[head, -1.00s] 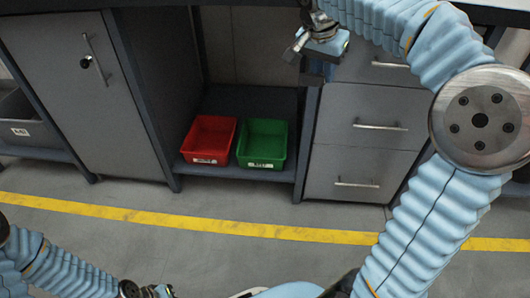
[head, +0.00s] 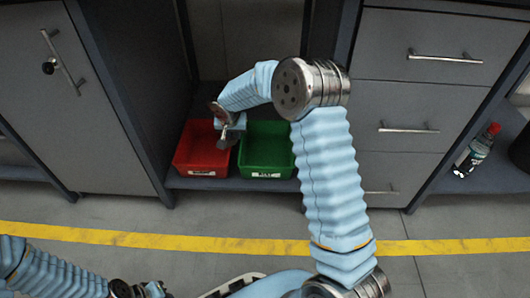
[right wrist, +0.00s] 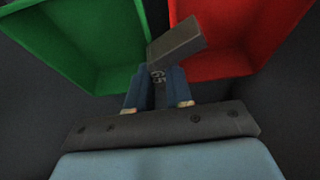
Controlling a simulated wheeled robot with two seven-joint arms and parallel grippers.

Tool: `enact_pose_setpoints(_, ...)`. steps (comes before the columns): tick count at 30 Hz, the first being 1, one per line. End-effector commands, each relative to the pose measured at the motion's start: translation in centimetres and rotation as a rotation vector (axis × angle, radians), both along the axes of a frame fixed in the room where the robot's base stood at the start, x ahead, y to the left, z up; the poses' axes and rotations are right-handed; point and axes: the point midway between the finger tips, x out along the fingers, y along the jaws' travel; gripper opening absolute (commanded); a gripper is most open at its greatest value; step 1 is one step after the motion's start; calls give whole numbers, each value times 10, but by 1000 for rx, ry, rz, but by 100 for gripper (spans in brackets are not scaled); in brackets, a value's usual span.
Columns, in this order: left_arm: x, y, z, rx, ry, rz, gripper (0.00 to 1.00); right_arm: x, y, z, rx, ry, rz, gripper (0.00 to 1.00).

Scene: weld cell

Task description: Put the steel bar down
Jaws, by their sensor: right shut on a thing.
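My right gripper (head: 229,128) reaches down over the inner edge of the red bin (head: 196,168), beside the green bin (head: 266,165). In the right wrist view the right gripper (right wrist: 158,92) is shut on the steel bar (right wrist: 178,41), a short grey block. The bar lies across the view between the green bin (right wrist: 75,80) and the red bin (right wrist: 245,62), overlapping the red bin's edge. I cannot tell whether it touches anything below. My left gripper (head: 156,290) is at the bottom left, partly cut off; its jaws are unclear.
Both bins stand side by side on a low shelf (head: 225,184) between a cabinet door (head: 60,100) and drawers (head: 430,90). The side panels narrow the opening. A yellow line (head: 150,236) crosses the clear floor.

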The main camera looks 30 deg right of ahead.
Motion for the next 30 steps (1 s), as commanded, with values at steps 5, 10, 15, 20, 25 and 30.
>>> enact_pose_setpoints(5, 0, 0, -6, 0, -1, 0, 0, -9, -40, -20, 0, 0, -5, 0)
enact_pose_setpoints(10, 0, 0, -11, 0, -2, 1, 0, -19, -87, -40, 0, -1, -6, 0)
enact_pose_setpoints(15, 1, 0, -18, 1, -3, 2, 0, -24, -112, -74, -1, 1, -3, 0)
enact_pose_setpoints(20, 1, 0, -19, 1, -4, 3, 0, -26, -123, -86, -1, -2, 0, 0)
enact_pose_setpoints(25, 1, 0, -22, 1, -5, 3, 0, -28, -132, -98, -1, -1, -1, 0)
enact_pose_setpoints(30, 1, 0, -30, 2, -6, 3, 0, -28, -132, -125, -1, 0, 0, 0)
